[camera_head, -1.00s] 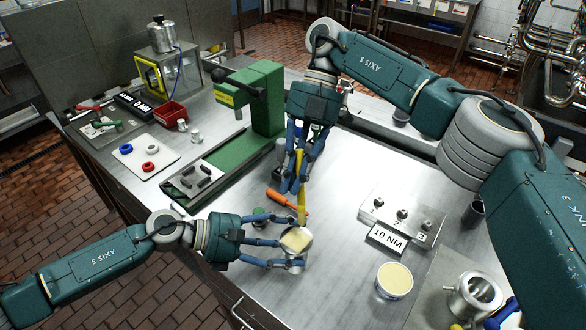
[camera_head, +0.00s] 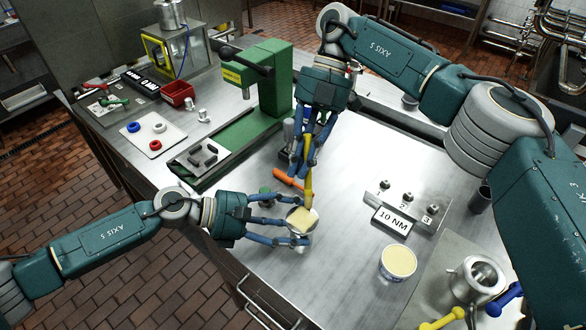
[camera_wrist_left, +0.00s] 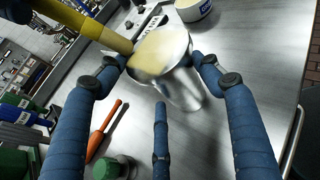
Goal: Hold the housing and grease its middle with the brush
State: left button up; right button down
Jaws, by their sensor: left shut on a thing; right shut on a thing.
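The housing (camera_head: 301,242) is a shiny metal cup-like cylinder. My left gripper (camera_head: 291,229) is shut around it, just above or on the table; I cannot tell which. In the left wrist view the housing (camera_wrist_left: 181,88) sits between my blue fingers. My right gripper (camera_head: 307,163) is shut on the yellow handle of the brush (camera_head: 309,189), which points down.
An orange-handled tool (camera_head: 287,179) and a small green-topped item (camera_head: 267,196) lie close behind the housing. A tub of cream grease (camera_head: 398,263) stands to the right, near the 10 NM block (camera_head: 391,221). A green press (camera_head: 266,85) stands behind.

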pick_arm(q)
jog(key=shift+s+a+f, duration=0.15)
jog(key=shift+s+f, duration=0.05)
jog(key=shift+f, duration=0.35)
pick_arm(e)
notch_tip(320, 180, up, 8)
jog(key=shift+s, duration=0.1)
dwell(0.6)
pick_arm(q)
jog(key=o, duration=1.5)
jog(key=shift+w, duration=0.1)
jog(key=shift+w+r, duration=0.15)
pick_arm(e)
jog(key=shift+w+a+f, duration=0.1)
jog(key=shift+w, duration=0.1)
pick_arm(q)
jog(key=shift+r, duration=0.15)
pick_arm(e)
jog(key=shift+s, duration=0.1)
pick_arm(q)
jog(key=v, duration=1.1)
jog(key=shift+a+r, duration=0.15)
jog(key=shift+a, duration=0.25)
